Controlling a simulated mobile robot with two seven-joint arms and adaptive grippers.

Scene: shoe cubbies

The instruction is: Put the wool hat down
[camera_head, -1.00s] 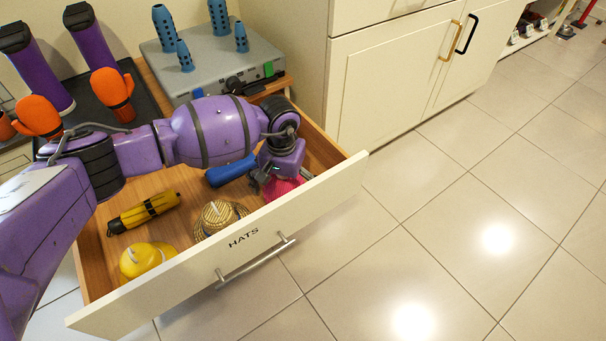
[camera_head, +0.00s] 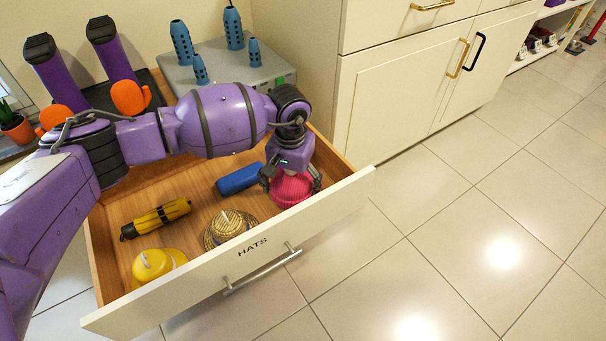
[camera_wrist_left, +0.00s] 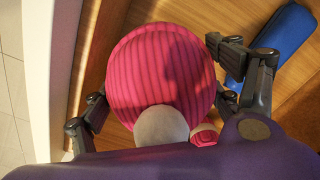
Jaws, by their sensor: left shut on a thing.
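The wool hat (camera_head: 291,189) is pink and ribbed, with a pale round bobble that shows in the left wrist view (camera_wrist_left: 162,126). It is in the right end of the open drawer (camera_head: 255,247), whose front reads HATS. My left gripper (camera_head: 291,184) points down over the hat, with its fingers on both sides of it, and is shut on it. In the left wrist view the hat (camera_wrist_left: 165,72) fills the space between the fingers. Whether the hat touches the drawer floor is hard to tell. My right gripper is not in view.
The drawer also holds a straw hat (camera_head: 229,226), a yellow helmet (camera_head: 154,264), a yellow folded umbrella (camera_head: 157,217) and a blue case (camera_head: 240,179). Bare drawer floor lies between them. Purple boots, orange mittens (camera_head: 130,97) and a grey boot dryer (camera_head: 225,71) stand behind.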

